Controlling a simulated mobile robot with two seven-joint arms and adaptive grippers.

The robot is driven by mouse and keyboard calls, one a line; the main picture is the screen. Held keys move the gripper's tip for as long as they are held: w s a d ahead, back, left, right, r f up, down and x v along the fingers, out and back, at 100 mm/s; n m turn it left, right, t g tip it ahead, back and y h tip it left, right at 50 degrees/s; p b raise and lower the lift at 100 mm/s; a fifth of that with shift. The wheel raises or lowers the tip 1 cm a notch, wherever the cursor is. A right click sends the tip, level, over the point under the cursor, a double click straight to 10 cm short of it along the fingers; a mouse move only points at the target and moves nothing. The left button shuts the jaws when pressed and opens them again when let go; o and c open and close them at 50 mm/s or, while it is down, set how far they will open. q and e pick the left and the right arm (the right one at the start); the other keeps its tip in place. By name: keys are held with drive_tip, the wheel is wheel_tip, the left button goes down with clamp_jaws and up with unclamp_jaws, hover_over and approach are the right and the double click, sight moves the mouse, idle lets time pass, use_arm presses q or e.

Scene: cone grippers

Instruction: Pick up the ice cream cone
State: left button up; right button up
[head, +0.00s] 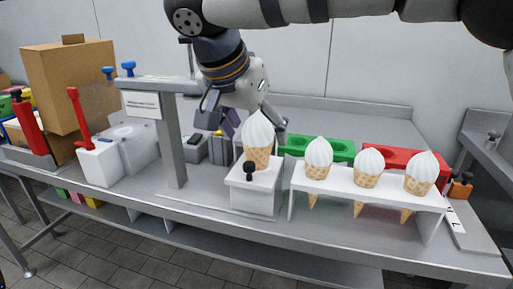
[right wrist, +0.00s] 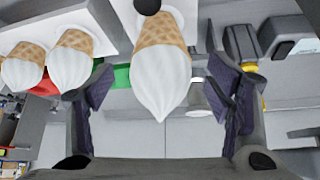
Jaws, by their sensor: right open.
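An ice cream cone (head: 258,146) with white swirl and waffle base stands upright on a small white box stand (head: 254,199) with a black knob. My right gripper (head: 250,120) is open, with one finger on each side of the cone in the picture and the cone partly in front of it. In the right wrist view, the same cone (right wrist: 160,75) shows upside down between the spread fingers of the gripper (right wrist: 163,100), with gaps on both sides. Nothing is gripped. My left gripper is out of view.
A white rack (head: 372,194) right of the stand holds three more cones. Green (head: 330,148) and red (head: 390,160) trays lie behind it. A grey post with a sign (head: 172,140) stands left. A white box with a red lever (head: 99,164) and a cardboard box (head: 68,75) are further left.

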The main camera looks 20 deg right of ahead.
drive_tip(key=shift+x, duration=1.25)
drive_tip(key=c, duration=1)
drive_tip(key=shift+o, duration=0.2)
drive_tip(key=shift+r, duration=0.1)
